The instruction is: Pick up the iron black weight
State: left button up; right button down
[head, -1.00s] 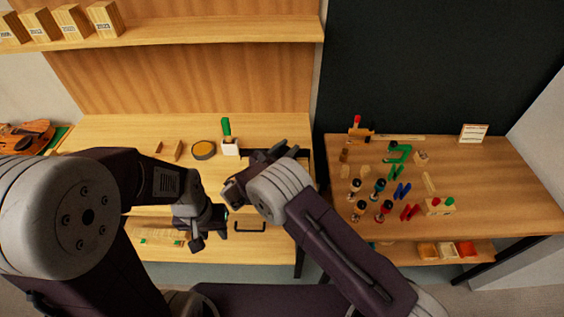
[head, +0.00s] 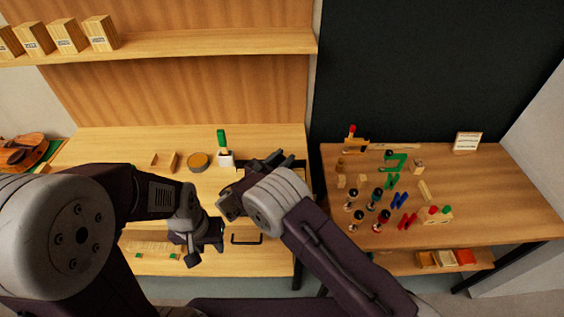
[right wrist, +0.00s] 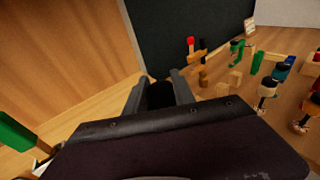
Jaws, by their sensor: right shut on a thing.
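My right gripper (right wrist: 158,86) is shut on a black thing (right wrist: 160,96), which shows dark between its two fingers in the right wrist view and looks like the iron black weight. Its lower part is hidden by the gripper body. In the head view my right gripper (head: 270,165) is above the right end of the left bench, and the held thing cannot be told apart from the dark fingers. My left gripper (head: 200,240) hangs in front of the left bench near the drawer handle. Its jaws are too dark and small to read.
A green-handled brush (head: 222,145) and a round tin (head: 199,161) stand on the left bench (head: 110,145). The right bench (head: 500,190) holds a green clamp (head: 396,160) and several small tools. A violin (head: 20,155) lies at far left. A shelf (head: 200,44) runs above.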

aim_at(283, 157)
notch_tip(283, 157, up, 4)
jog(key=shift+f, duration=0.15)
jog(key=s+d+r+b, duration=0.1)
jog(key=s+d+r, duration=0.5)
jog(key=s+d, duration=0.2)
jog(key=shift+d+r, duration=0.35)
jog(key=shift+r, duration=0.05)
